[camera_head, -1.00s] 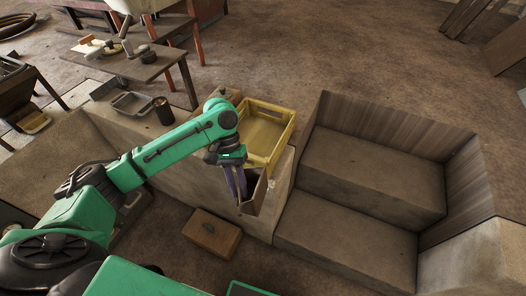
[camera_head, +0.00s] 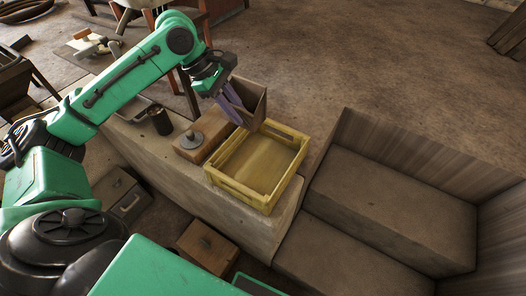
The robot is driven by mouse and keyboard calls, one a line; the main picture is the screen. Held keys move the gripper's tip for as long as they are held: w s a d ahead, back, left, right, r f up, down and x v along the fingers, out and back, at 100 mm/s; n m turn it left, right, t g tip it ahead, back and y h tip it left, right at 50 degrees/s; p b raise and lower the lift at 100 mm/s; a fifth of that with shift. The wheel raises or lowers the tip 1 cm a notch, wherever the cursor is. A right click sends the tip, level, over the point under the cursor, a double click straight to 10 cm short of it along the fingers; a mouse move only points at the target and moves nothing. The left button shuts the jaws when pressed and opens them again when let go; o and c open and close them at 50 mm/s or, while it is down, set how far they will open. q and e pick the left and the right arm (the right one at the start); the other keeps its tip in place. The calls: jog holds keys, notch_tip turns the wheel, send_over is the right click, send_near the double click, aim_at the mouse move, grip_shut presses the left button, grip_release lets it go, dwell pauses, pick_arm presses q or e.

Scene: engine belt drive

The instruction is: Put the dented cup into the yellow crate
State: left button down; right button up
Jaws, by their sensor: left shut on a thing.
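The yellow crate (camera_head: 236,188) stands open on top of the concrete ledge, and its visible floor is empty. My left gripper (camera_head: 235,108) is shut on a brown open-sided box (camera_head: 251,97), held at the crate's far left edge. I cannot tell whether the box touches the crate. A dark, cup-like cylinder (camera_head: 160,122) stands upright on the ledge to the left; I cannot make out a dent in it. My right gripper is not in view.
A wooden block (camera_head: 198,150) with a grey round piece on it sits just left of the crate. The concrete ledge (camera_head: 240,222) drops to the floor, where a wooden box (camera_head: 206,247) and a case (camera_head: 126,203) lie. Large stepped blocks (camera_head: 390,205) stand at right.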

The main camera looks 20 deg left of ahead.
pick_arm(q)
jog(key=f, duration=0.5)
jog(key=s+f+b, duration=0.1)
jog(key=f, duration=0.9)
jog(key=shift+s+f+b, duration=0.15)
jog(key=shift+s+b, duration=0.15)
jog(key=shift+s, duration=0.05)
notch_tip(320, 180, down, 3)
jog(key=shift+s, duration=0.1)
jog(key=shift+f, duration=0.25)
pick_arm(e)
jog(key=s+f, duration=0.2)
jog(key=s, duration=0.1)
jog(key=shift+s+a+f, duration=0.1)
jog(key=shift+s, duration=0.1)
pick_arm(q)
jog(key=c, duration=0.8)
grip_release()
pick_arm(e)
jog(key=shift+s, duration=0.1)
pick_arm(q)
jog(key=shift+o, duration=0.2)
